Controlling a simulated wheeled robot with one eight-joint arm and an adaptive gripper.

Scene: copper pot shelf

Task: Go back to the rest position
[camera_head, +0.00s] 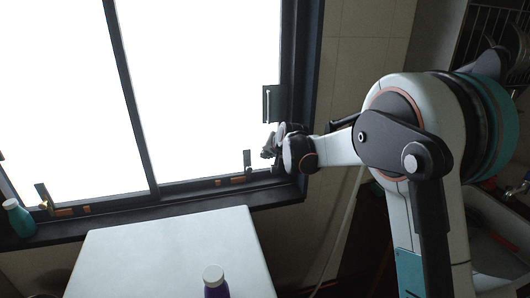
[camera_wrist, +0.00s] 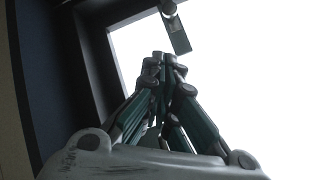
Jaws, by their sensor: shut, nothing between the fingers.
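My gripper (camera_head: 270,148) is at the right end of the window, in front of its dark frame, at the end of my raised arm. In the wrist view my gripper (camera_wrist: 164,60) has its fingers together, with nothing held between them. A window latch plate (camera_head: 272,103) is just above the gripper in the head view. It also shows past the fingertips in the wrist view (camera_wrist: 178,34). Whether the fingers touch the window frame cannot be told.
A white table (camera_head: 165,250) stands below the window, with a purple white-capped bottle (camera_head: 215,282) at its front edge. A teal bottle (camera_head: 18,218) stands on the sill at far left. A rack (camera_head: 490,30) and a sink (camera_head: 490,250) are at right.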

